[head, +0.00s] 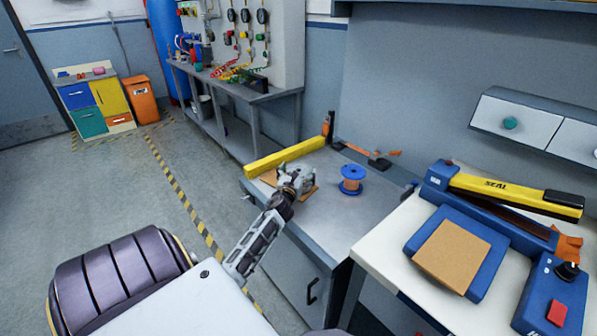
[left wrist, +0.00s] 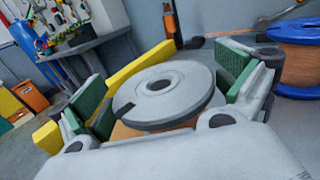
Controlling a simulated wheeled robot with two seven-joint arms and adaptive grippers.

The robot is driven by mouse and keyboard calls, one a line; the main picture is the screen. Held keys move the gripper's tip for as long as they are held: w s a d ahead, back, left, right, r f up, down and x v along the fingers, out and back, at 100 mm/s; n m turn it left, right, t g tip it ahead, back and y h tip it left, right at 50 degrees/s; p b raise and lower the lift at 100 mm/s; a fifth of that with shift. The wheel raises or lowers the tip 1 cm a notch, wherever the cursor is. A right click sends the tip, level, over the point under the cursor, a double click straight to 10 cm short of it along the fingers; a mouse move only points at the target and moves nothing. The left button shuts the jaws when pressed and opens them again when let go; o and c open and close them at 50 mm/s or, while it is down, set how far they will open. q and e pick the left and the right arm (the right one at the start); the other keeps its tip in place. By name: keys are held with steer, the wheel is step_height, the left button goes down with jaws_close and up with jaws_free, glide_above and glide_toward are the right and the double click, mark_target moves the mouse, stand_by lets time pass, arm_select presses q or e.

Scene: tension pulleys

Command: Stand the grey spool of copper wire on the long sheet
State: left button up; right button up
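A grey spool (left wrist: 163,92) shows in the left wrist view, its round flange with a centre hole facing the camera. The brown below its flange could be copper wire or the sheet beneath. My left gripper (head: 293,178) is at the spool, with green-padded fingers on both sides of it in the left wrist view (left wrist: 165,95). Whether the pads press on the flange is unclear. In the head view the gripper mostly hides the spool. A brown sheet (head: 308,192) lies under the gripper on the grey bench. Another brown sheet (head: 452,256) lies on a blue plate. My right gripper is not visible.
A yellow bar (head: 285,157) lies along the bench's back left, close to the gripper. A blue spool of copper wire (head: 351,180) stands to the right. A blue and yellow sealer (head: 515,195) sits on the white table. The front of the grey bench (head: 335,225) is clear.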

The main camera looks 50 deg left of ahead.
arm_select(q)
steer(key=shift+s+r, duration=0.1)
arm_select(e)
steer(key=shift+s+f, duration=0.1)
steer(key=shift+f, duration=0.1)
arm_select(q)
steer(key=shift+s+d, duration=0.3)
steer(key=shift+s, duration=0.2)
steer(key=shift+p+v, duration=0.4)
steer(key=shift+v, duration=4.8)
steer(key=shift+s, duration=0.1)
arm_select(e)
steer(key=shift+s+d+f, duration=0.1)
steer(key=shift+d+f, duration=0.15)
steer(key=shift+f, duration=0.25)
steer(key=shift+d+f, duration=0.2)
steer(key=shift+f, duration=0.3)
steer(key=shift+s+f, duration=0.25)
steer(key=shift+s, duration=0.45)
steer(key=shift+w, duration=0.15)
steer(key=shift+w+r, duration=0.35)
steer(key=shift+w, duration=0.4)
